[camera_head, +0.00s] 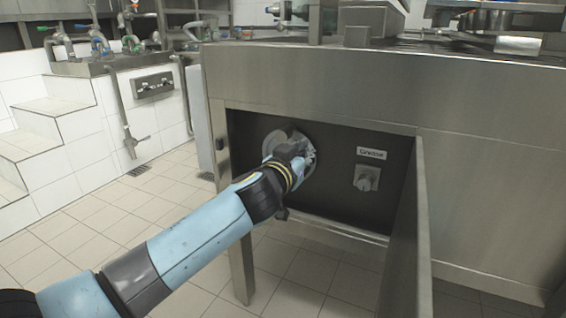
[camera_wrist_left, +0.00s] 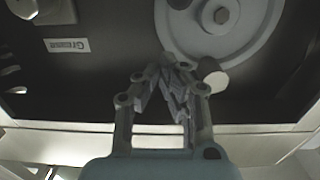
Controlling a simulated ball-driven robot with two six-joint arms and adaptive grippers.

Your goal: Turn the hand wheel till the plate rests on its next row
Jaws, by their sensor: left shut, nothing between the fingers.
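The hand wheel (camera_head: 270,143) is a round light-grey disc on the dark panel inside the open cabinet; my gripper covers much of it in the head view. In the left wrist view the wheel (camera_wrist_left: 172,24) shows its hub bolt and a pale round handle (camera_wrist_left: 213,81) near its rim. My left gripper (camera_head: 297,152) is in front of the wheel. In the left wrist view its fingers (camera_wrist_left: 174,63) are shut and empty beside the handle; I cannot tell whether they touch it. I cannot make out the plate. My right gripper is out of view.
The open cabinet door (camera_head: 421,235) stands out toward me at the right. Tiled floor lies free at the left.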

